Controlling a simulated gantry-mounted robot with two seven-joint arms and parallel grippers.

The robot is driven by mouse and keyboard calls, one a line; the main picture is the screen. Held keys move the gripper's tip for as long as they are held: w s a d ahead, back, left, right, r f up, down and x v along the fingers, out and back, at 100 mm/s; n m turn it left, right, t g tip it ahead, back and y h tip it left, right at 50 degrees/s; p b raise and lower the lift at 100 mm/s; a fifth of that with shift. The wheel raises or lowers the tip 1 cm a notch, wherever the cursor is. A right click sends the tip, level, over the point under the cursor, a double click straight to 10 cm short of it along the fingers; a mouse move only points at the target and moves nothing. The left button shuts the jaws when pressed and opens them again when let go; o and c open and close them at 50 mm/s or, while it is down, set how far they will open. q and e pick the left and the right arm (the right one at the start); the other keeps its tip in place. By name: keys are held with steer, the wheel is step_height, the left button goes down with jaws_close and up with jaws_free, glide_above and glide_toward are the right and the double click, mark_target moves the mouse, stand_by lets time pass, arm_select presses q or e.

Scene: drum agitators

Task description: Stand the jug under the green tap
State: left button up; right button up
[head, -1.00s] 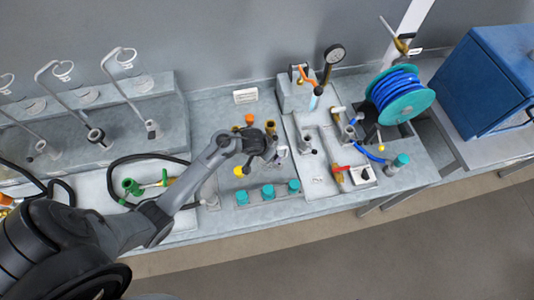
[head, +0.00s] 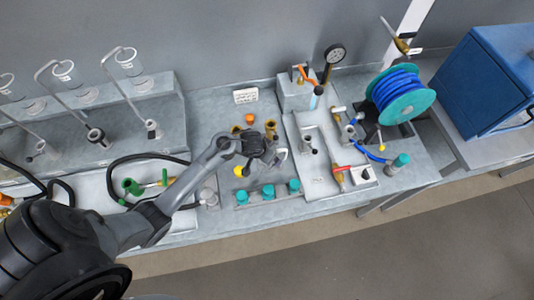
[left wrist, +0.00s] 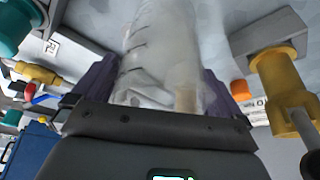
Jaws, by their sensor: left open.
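A clear jug (left wrist: 160,45) with dark graduation marks fills the middle of the left wrist view, between the dark fingers of my left gripper (left wrist: 156,75). The gripper is open around it; I cannot tell whether either finger touches it. In the head view my left gripper (head: 270,150) is over the middle of the bench and mostly hides the jug (head: 283,156). A green tap (head: 132,187) with a green handle and a black hose is to the left, on the pale tray beside my forearm. My right gripper is not in view.
Teal-capped pieces (head: 268,192) stand in a row near the front edge. Brass fittings (head: 270,130) and an orange cap (head: 249,118) are behind the gripper.

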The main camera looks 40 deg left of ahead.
arm_select(q)
steer(key=p+v, duration=0.5)
steer(key=v, duration=0.6)
steer(key=shift+s+r, duration=0.1)
steer(key=shift+r, duration=0.1)
steer(key=s+d+r+m, duration=0.1)
steer(key=s+d+r, duration=0.1)
steer(key=s, duration=0.6)
steer(key=shift+s+d+r+y, duration=0.25)
steer(key=shift+d+r+y, duration=0.15)
steer(key=shift+d, duration=0.15)
steer(key=shift+m+g+h, duration=0.4)
steer(key=shift+h, duration=0.1)
steer(key=s+d+r, duration=0.1)
steer(key=s, duration=0.2)
steer(key=s+d+r, duration=0.1)
steer(key=s+d, duration=0.1)
steer(key=s+d+r, duration=0.1)
steer(key=s, duration=0.2)
steer(key=shift+s+d+r, duration=0.15)
steer(key=shift+s+r, duration=0.15)
steer(key=shift+s, duration=0.05)
steer(key=c, duration=0.4)
steer(key=shift+s+d+r, duration=0.1)
steer(key=shift+s+r, duration=0.05)
steer(key=shift+s, duration=0.1)
steer(key=shift+c, duration=2.1)
steer(key=c, duration=0.6)
